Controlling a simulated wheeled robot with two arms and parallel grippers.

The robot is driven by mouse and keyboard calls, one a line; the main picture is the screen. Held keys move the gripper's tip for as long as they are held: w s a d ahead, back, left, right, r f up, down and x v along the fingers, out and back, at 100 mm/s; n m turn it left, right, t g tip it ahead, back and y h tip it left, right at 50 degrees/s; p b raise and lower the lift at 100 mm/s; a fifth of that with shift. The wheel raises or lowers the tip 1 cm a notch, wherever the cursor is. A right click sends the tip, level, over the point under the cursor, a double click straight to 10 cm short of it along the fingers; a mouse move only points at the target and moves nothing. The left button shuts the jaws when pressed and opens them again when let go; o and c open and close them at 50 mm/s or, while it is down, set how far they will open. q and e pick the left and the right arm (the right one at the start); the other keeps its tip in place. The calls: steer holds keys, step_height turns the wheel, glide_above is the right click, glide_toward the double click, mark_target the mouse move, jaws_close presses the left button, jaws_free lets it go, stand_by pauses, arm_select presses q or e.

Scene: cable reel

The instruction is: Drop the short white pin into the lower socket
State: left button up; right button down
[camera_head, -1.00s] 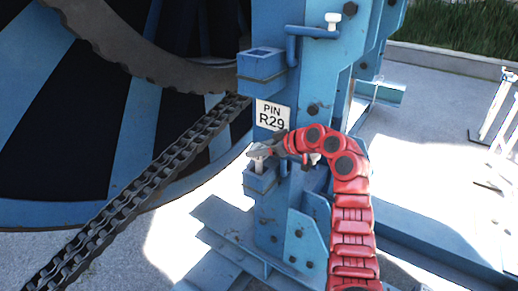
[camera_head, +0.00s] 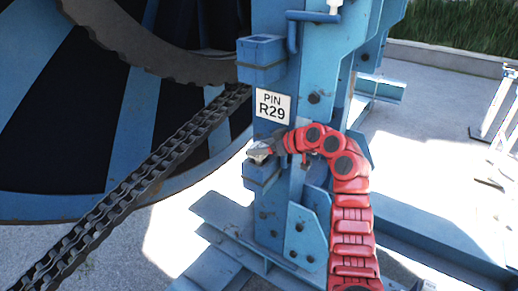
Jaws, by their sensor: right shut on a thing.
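The short white pin (camera_head: 257,157) is at the mouth of the lower socket (camera_head: 259,182), a blue box bracket on the front of the blue post. Only its pale top shows; its shaft is hidden, and I cannot tell how deep it sits. My right gripper (camera_head: 261,149) is shut on the pin from the right, just over the socket. My right arm (camera_head: 352,220) is red and arches in from below. My left gripper is not in view.
An empty-looking upper socket (camera_head: 262,51) is above the PIN R29 sign (camera_head: 273,106). Another white-topped pin (camera_head: 335,5) stands in a blue bent holder (camera_head: 293,32). A chain (camera_head: 150,180) and large reel (camera_head: 130,110) fill the left. Blue base beams lie below.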

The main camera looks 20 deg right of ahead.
steer(key=shift+s+f, duration=0.15)
steer(key=shift+f, duration=0.6)
steer(key=shift+s+a+f+b, duration=0.1)
steer(key=shift+f+b, duration=0.3)
steer(key=shift+b, duration=0.05)
steer(key=shift+r, duration=0.1)
steer(key=shift+r, duration=0.5)
steer(key=shift+f+b, duration=0.4)
steer(key=shift+b, duration=0.3)
steer(key=shift+d+b, duration=0.2)
steer(key=shift+b, duration=0.25)
